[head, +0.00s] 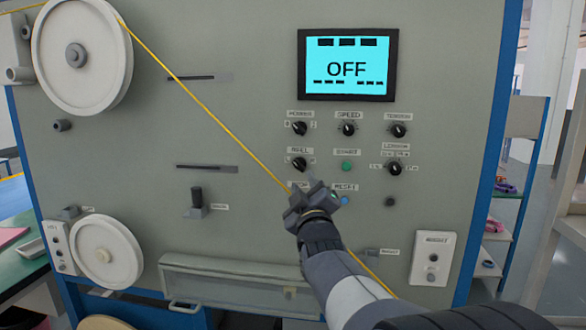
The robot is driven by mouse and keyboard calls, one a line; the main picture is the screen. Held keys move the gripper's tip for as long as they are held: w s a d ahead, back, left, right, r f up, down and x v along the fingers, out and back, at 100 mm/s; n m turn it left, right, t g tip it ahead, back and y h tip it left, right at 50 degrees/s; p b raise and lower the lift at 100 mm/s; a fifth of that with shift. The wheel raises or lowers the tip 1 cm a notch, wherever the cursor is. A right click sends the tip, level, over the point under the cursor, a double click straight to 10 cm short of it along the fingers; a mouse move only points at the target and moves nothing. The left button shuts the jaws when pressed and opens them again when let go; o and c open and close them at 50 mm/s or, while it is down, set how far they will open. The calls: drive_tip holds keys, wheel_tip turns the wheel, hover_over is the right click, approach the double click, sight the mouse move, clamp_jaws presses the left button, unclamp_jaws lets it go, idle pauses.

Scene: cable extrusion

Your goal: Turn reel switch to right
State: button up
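The reel switch (299,163) is a small black rotary knob under a "REEL" label on the grey machine panel (230,120). Its pointer looks slanted, but it is too small to tell its exact position. My gripper (311,182) is just below and slightly right of the knob, in front of the panel. It looks apart from the knob, though the depth gap is hard to judge. Its fingers are small and seen from behind, so whether they are open or shut is unclear. The gripper covers part of the row of controls below the reel switch.
Other knobs (348,128) and a green button (347,166) sit close around the switch. A screen (347,66) above reads "OFF". A yellow cable (215,117) runs diagonally from the large upper reel (105,45) and passes behind my gripper.

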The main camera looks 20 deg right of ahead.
sight(299, 168)
drive_tip(key=p+x, duration=0.1)
drive_tip(key=x, duration=0.5)
drive_tip(key=shift+w, duration=0.25)
drive_tip(key=shift+c, duration=0.3)
clamp_jaws()
